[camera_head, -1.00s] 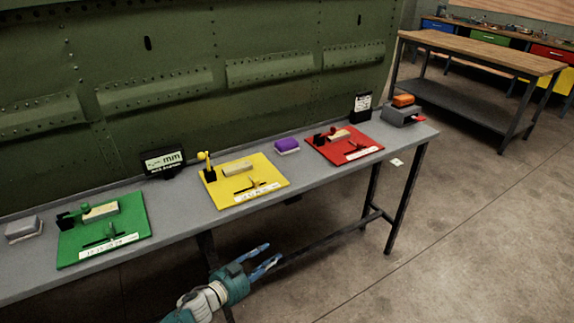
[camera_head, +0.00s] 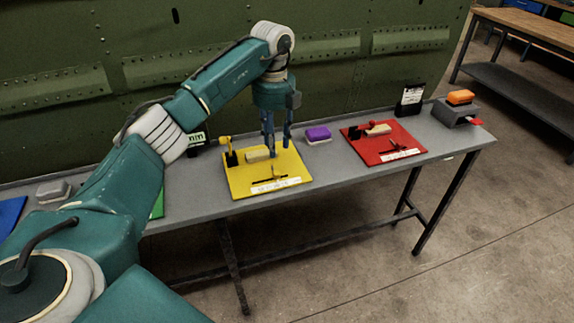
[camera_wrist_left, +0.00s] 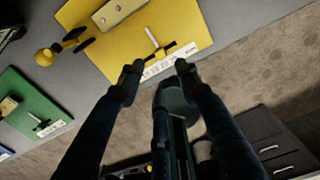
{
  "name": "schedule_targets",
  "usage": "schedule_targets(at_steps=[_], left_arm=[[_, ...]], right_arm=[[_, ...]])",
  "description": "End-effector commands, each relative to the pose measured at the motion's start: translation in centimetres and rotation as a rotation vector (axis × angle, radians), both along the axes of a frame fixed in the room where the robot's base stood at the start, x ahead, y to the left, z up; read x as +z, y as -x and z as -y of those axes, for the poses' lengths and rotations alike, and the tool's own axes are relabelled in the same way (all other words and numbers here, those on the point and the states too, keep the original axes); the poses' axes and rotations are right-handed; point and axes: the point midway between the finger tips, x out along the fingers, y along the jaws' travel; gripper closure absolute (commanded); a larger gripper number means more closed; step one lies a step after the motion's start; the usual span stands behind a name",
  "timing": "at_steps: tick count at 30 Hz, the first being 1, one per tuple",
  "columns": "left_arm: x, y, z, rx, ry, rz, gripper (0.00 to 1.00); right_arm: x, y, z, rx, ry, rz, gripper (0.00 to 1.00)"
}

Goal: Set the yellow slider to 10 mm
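The yellow board (camera_head: 240,186) lies on the grey bench, with a yellow knob on a black post at its left and a pale block (camera_head: 257,153) at its back. Its slider (camera_head: 275,173) is a small upright lever in a dark slot above a white scale strip (camera_head: 276,185). In the left wrist view the slider (camera_wrist_left: 153,40) stands just beyond my fingertips. My left gripper (camera_head: 278,150) points down over the yellow board, fingers apart and empty; it also shows open in the left wrist view (camera_wrist_left: 157,68). The scale reading is too small to tell. My right gripper is not in view.
A purple-topped block (camera_head: 318,134) and a red board (camera_head: 370,154) lie to the right. A black display stand (camera_head: 410,99) and a grey box (camera_head: 455,113) stand farther right. My left arm hides most of the green board (camera_head: 158,207) and part of the mm display (camera_head: 196,140).

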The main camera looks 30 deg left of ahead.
Motion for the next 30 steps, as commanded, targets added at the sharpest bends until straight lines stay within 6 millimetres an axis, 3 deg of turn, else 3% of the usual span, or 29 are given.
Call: schedule_targets(at_steps=[16,21,29,30], left_arm=[[-9.1,0.1,0.2,-0.005,0.005,-0.002,0.66],[-10.2,0.0,0.2,-0.006,0.005,0.000,0.66],[-10.4,0.0,0.2,-0.006,0.004,0.000,0.66],[-10.4,0.0,0.2,-0.006,0.005,0.001,0.70]], right_arm=[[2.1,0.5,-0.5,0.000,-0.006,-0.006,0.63],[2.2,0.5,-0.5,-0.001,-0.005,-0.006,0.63],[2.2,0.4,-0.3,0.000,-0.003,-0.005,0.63],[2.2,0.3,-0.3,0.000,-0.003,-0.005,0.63]])
